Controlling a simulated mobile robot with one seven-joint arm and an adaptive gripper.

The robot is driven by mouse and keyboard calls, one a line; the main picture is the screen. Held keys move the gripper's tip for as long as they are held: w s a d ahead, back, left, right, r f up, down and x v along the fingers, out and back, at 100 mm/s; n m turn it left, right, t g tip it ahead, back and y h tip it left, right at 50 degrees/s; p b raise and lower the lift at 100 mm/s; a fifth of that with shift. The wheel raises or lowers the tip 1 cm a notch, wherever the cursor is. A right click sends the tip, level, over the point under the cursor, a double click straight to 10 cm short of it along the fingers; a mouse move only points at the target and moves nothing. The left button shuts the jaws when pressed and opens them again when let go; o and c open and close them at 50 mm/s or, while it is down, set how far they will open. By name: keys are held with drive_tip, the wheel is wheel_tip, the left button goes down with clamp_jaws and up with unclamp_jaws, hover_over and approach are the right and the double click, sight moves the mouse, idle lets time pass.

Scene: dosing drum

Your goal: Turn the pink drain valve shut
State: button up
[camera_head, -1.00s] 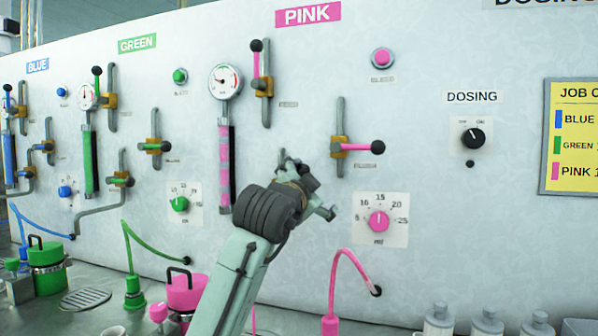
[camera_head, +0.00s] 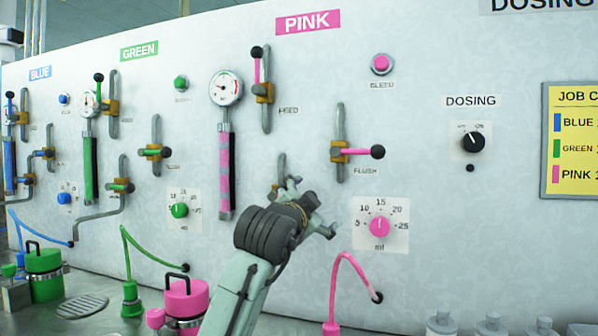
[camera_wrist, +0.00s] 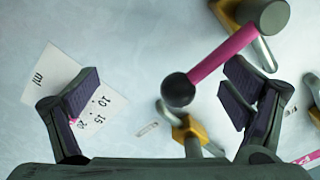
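The pink drain valve shows close up in the wrist view: a pink lever (camera_wrist: 224,53) runs from a grey hub at the upper right to a black ball knob (camera_wrist: 178,90). By the dial lettering there, the lever points roughly to the panel's right. My gripper (camera_wrist: 160,92) is open, and the knob appears between its two fingers.
The pink flush valve (camera_head: 352,152), lever pointing right, is above and right of my gripper. The pink feed valve (camera_head: 262,85) is higher up. A pink gauge column (camera_head: 225,170) stands left. A pink hose (camera_head: 346,268) and a pink canister (camera_head: 186,298) are below.

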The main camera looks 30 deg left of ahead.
drive_tip(key=shift+s+a+r+p, duration=0.1)
drive_tip(key=shift+a+r+p, duration=0.3)
drive_tip(key=shift+r+p, duration=0.1)
drive_tip(key=shift+s, duration=0.15)
drive_tip(key=shift+s+f, duration=0.1)
drive_tip(key=shift+s, duration=0.2)
drive_tip(key=b+v, duration=0.2)
drive_tip(key=v, duration=0.6)
drive_tip(key=shift+s, duration=0.1)
